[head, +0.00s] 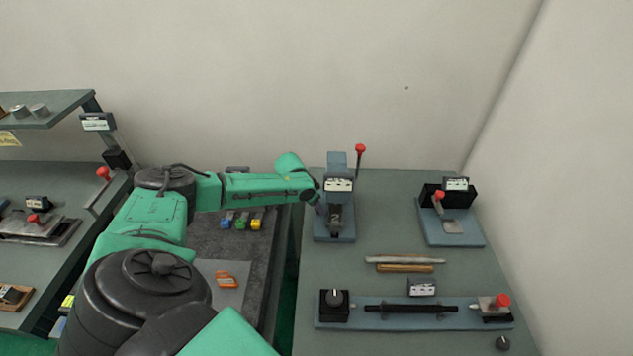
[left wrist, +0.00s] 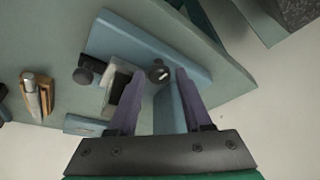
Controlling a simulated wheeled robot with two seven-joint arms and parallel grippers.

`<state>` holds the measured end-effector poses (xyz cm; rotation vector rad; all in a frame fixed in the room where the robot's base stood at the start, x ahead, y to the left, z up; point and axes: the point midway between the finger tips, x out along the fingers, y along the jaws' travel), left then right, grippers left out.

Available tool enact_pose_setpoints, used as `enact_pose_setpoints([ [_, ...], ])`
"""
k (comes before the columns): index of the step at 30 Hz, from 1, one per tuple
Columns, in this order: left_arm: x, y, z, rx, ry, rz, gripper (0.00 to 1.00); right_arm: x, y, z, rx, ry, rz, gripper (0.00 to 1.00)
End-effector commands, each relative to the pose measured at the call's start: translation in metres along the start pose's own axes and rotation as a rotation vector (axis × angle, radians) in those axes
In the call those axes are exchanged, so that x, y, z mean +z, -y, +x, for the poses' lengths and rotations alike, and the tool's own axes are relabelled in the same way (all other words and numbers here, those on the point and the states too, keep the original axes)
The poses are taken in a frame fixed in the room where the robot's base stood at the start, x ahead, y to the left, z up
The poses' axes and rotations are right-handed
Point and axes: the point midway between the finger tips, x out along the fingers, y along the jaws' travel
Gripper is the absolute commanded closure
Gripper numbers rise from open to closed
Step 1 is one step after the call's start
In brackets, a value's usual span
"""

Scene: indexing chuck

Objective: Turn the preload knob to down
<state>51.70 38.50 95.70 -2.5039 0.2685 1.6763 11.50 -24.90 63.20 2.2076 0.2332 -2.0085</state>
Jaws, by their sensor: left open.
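A round dark knob with a pale mark (left wrist: 158,71) sits on the blue-based device (head: 347,234), at the far left of the right-hand table. Its name label is unreadable. In the left wrist view the pale mark lies slanted. My left gripper (head: 322,208) is at this device. In the left wrist view its two purple fingers (left wrist: 157,78) are open, one on each side of the knob; I cannot tell whether they touch it. Another black knob with a white pointer (head: 335,297) sits on a black box nearer the front, away from the gripper.
A red-tipped lever (head: 360,149) rises beside the device. A second fixture with a red knob (head: 439,195) stands at the right. Rods (head: 405,267) lie mid-table. The long front fixture (head: 400,324) has a black bar and a red knob.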

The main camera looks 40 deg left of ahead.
Motion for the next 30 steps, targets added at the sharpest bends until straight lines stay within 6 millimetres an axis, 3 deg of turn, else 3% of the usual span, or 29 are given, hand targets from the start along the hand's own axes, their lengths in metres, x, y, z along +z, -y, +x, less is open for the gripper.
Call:
enact_pose_setpoints([
  [6,0.000,0.001,0.002,-0.001,-0.001,0.000,0.51,0.002,-0.007,-0.001,0.009,0.003,-0.003,0.59],
  [7,0.000,0.001,0.002,-0.001,-0.001,0.000,0.54,0.002,-0.008,-0.001,0.010,0.003,-0.003,0.59],
  [10,0.000,0.001,0.001,-0.001,-0.001,-0.001,0.93,0.002,-0.009,-0.001,0.012,0.003,-0.002,0.59],
  [11,0.000,0.001,0.001,-0.001,-0.001,-0.001,1.00,0.002,-0.009,-0.001,0.012,0.003,-0.002,0.59],
  [23,0.000,0.002,0.002,0.015,-0.002,0.038,1.00,0.003,-0.010,0.003,0.013,0.004,0.000,0.59],
  [30,0.001,0.003,0.004,0.066,-0.002,0.160,1.00,0.005,-0.010,0.015,0.013,0.004,0.000,0.59],
])
